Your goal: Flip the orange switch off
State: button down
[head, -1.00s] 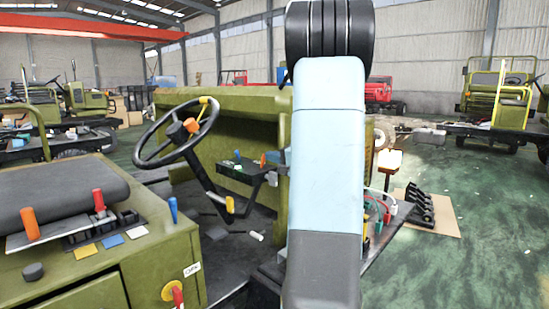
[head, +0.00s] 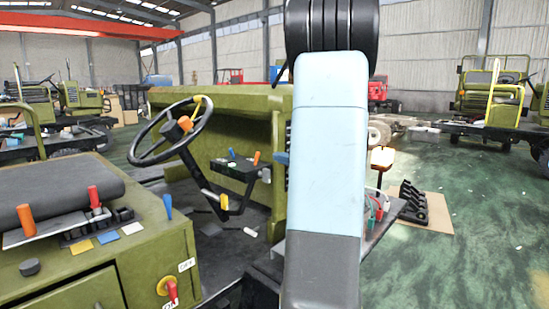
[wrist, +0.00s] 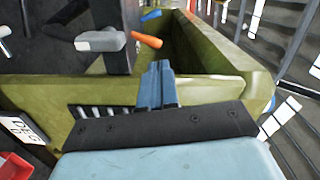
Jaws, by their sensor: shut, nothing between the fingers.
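An orange switch (head: 256,157) stands up from a small dark control panel (head: 238,170) beside the steering column. In the wrist view the orange switch (wrist: 146,40) points sideways just beyond my fingertips. My gripper (wrist: 158,66) has its blue fingers together and empty, with a visible gap to the switch. In the head view a blue part of my gripper (head: 282,158) shows to the right of the panel; my arm hides the rest. Other orange parts are a lever (head: 27,220) on the left green box and a knob (head: 186,124) at the steering wheel.
A grey-white lever (wrist: 100,41) and a blue one (wrist: 150,15) flank the switch. The steering wheel (head: 150,155) stands left.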

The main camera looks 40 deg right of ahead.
jog(key=shift+v, duration=1.65)
jog(key=shift+d, duration=0.1)
jog(key=s+a+n+g+y, duration=0.3)
jog(key=a+g, duration=0.2)
jog(key=a, duration=0.8)
jog(key=s+a+n+g+y, duration=0.2)
jog(key=s+a+n+g, duration=0.15)
jog(key=a, duration=0.85)
jog(key=s+a+n+g+h, duration=0.1)
jog(key=s+a+n+h, duration=0.2)
jog(key=s, duration=0.5)
jog(key=s+a+f+n+g+h, duration=0.1)
jog(key=s+a+n+g+h, duration=0.1)
jog(key=s, duration=0.6)
jog(key=shift+s+a+n+h, duration=0.3)
jog(key=shift+a+n+h, duration=0.75)
jog(key=shift+h, duration=0.85)
